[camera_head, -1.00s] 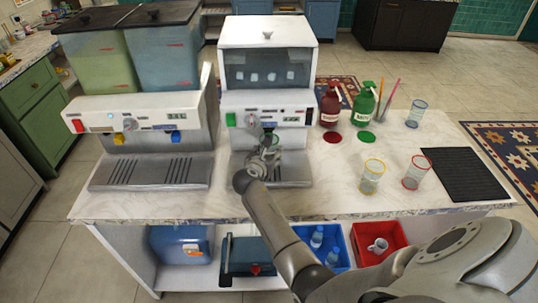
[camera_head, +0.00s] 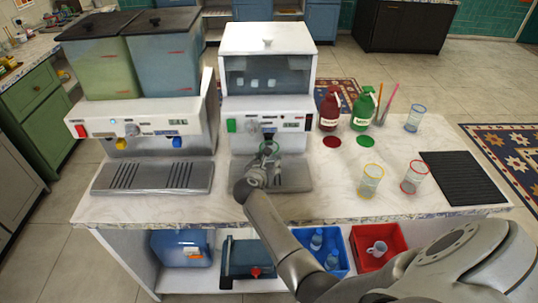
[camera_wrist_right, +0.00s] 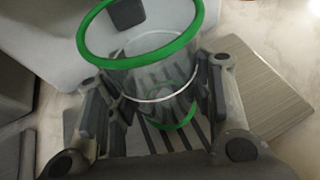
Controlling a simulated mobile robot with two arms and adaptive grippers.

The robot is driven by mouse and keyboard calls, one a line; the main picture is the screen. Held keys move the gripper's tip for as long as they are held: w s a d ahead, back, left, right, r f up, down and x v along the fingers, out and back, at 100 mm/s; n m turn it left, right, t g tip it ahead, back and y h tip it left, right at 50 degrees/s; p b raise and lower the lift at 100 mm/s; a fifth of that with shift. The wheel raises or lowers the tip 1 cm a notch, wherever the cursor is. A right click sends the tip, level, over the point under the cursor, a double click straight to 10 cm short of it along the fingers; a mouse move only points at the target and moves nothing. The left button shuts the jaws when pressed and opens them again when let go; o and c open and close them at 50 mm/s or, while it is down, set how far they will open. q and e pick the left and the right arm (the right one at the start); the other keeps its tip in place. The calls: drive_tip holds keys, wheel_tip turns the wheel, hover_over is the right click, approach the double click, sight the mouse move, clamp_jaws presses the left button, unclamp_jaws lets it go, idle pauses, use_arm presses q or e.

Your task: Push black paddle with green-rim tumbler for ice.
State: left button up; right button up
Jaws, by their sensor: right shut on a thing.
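The green-rim tumbler (camera_head: 269,148) is upright between the fingers of my right gripper (camera_head: 262,172), in front of the ice machine (camera_head: 267,75). In the right wrist view the right gripper (camera_wrist_right: 162,105) is shut on the clear tumbler (camera_wrist_right: 150,85), one finger on each side. The black paddle (camera_wrist_right: 127,12) shows inside the rim's outline in that view; I cannot tell whether they touch. In the head view the paddle (camera_head: 268,133) is just above the rim. No ice can be made out in the tumbler. My left gripper is out of view.
A two-tank drink dispenser (camera_head: 140,80) stands left of the machine. To the right are red (camera_head: 329,108) and green (camera_head: 363,109) bottles, yellow-rim (camera_head: 370,181), red-rim (camera_head: 414,177) and blue-rim (camera_head: 415,118) tumblers, and a black mat (camera_head: 462,177). The counter's front middle is clear.

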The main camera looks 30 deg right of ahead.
drive_tip(key=shift+s+a+p, duration=0.35)
drive_tip(key=shift+s+p, duration=0.05)
drive_tip(key=shift+s, duration=0.15)
drive_tip(key=shift+s+a+p, duration=0.35)
drive_tip(key=shift+s, duration=0.2)
drive_tip(key=shift+s+a+r+p, duration=0.1)
drive_tip(key=shift+s+a+p, duration=0.15)
drive_tip(key=shift+s+p, duration=0.2)
drive_tip(key=s+a+p, duration=0.1)
drive_tip(key=s, duration=0.1)
drive_tip(key=s+a+p, duration=0.1)
drive_tip(key=s+p, duration=0.1)
drive_tip(key=s+a+p, duration=0.1)
drive_tip(key=s+a, duration=0.1)
drive_tip(key=shift+s+a, duration=0.1)
drive_tip(key=shift+s, duration=0.25)
drive_tip(key=shift+s+a+p, duration=0.3)
drive_tip(key=shift+s, duration=0.2)
